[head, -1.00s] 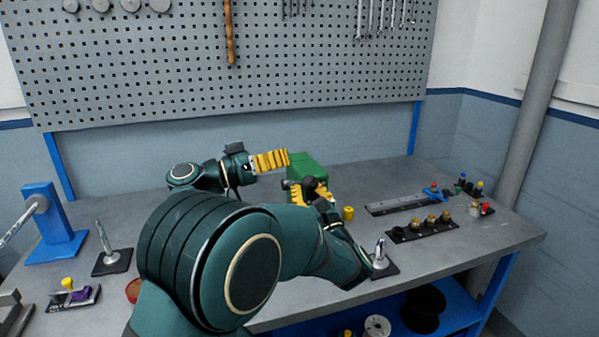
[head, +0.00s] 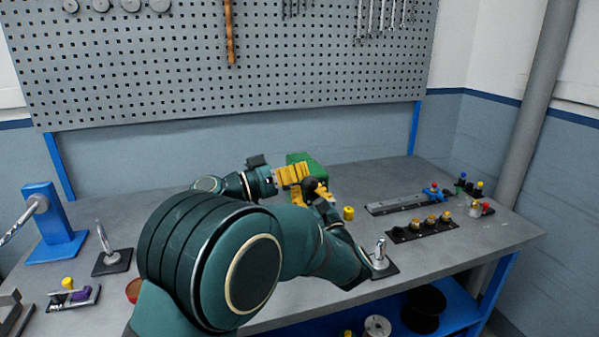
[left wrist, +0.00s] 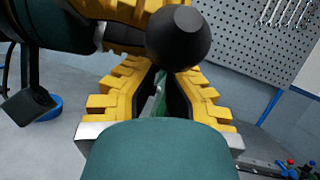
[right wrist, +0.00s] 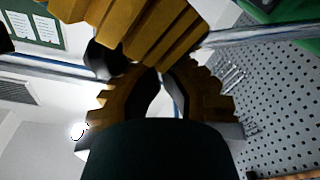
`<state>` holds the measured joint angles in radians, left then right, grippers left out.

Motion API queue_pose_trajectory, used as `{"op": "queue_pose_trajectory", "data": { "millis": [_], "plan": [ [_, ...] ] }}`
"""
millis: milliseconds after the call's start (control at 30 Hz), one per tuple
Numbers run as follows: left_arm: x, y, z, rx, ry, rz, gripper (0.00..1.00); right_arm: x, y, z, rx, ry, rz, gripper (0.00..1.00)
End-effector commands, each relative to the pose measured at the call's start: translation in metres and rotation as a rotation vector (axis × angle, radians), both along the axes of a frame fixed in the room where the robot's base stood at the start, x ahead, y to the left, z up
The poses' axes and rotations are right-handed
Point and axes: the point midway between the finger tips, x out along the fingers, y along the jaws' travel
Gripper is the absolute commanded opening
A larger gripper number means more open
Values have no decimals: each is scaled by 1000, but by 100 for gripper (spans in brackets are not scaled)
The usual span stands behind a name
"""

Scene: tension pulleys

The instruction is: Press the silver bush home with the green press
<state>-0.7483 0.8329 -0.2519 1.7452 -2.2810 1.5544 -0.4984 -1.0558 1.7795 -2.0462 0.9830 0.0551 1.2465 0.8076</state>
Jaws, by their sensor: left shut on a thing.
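The green press (head: 312,163) stands at the back middle of the bench, partly hidden by my grippers. My left gripper (head: 303,175), coming from the far left, is beside the press. A black ball knob (left wrist: 178,38) shows large at its fingertips in the left wrist view; the gripper appears shut on the press handle. A bit of green (left wrist: 160,95) shows between its fingers. My right gripper (head: 319,190) is close in front of the left one, in front of the press. Its fingertips are partly covered, so its opening is unclear. I cannot make out the silver bush.
A yellow cylinder (head: 348,213) stands right of the grippers. A silver post on a black plate (head: 380,258) is near the front edge. A black strip with several brass-coloured parts (head: 422,229) and a grey rail (head: 398,204) lie right. A blue stand (head: 52,222) is left.

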Motion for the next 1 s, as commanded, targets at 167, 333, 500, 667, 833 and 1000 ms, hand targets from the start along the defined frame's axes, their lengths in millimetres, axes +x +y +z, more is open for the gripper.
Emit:
{"op": "queue_pose_trajectory", "data": {
  "millis": [167,333,500,667,833,1000],
  "plan": [
    [1,6,0,-2,-2,12,0,-2,-1,-7,7,2,-6,0],
    [1,6,1,-2,-4,12,0,-9,-3,-21,11,5,-10,0],
    [2,6,3,-3,-8,13,0,-10,-4,-25,10,6,-11,0],
    [2,6,4,-3,-10,13,33,-9,-5,-25,10,6,-13,0],
    [1,6,4,-3,-12,13,43,-9,-6,-26,10,8,-16,0],
    [1,5,5,-3,-14,12,43,-9,-7,-26,9,10,-17,0]
  ]
}}
